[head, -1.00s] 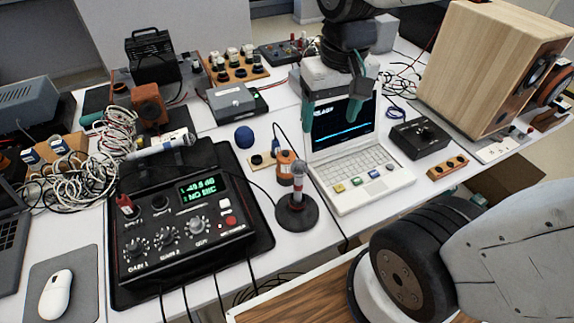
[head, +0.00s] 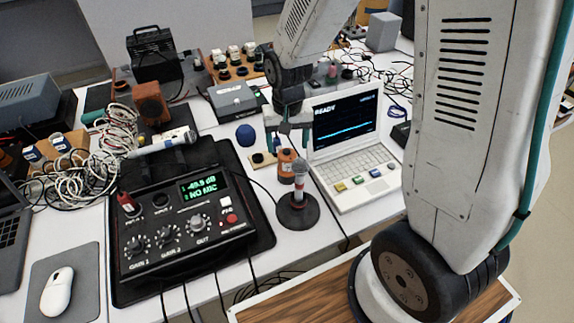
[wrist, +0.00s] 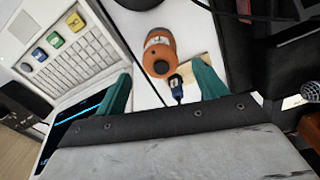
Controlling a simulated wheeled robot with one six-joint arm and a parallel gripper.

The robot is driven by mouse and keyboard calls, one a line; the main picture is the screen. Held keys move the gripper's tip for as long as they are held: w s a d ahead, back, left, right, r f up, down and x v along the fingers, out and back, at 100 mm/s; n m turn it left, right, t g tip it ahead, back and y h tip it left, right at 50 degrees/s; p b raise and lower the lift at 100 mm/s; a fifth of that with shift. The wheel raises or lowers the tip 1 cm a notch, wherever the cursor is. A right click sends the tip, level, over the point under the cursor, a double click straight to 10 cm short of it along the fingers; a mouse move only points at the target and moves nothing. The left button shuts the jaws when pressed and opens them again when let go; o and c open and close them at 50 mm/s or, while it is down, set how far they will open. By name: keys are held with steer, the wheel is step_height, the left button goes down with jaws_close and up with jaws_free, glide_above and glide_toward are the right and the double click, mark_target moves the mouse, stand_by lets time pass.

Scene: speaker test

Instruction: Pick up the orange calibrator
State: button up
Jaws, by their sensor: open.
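The orange calibrator (head: 286,168) stands on the white table between the black mixer and the white laptop, just behind a small microphone on a round black stand (head: 297,208). In the wrist view the calibrator (wrist: 158,50) is an orange cylinder with a pale label and a dark round end, ahead of my fingers and near the middle. My gripper (head: 288,140) is open and empty above and slightly behind it in the head view. In the wrist view its green fingers (wrist: 162,92) are spread to either side, with the calibrator beyond their tips.
The laptop (head: 355,170) is to the right and the mixer (head: 190,215) to the left. A blue ball (head: 245,134) sits behind.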

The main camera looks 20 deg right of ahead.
mark_target(287, 151)
step_height(287, 151, down, 6)
steer(key=shift+w+r, duration=0.1)
steer(key=shift+r, duration=0.05)
steer(key=c, duration=1.3)
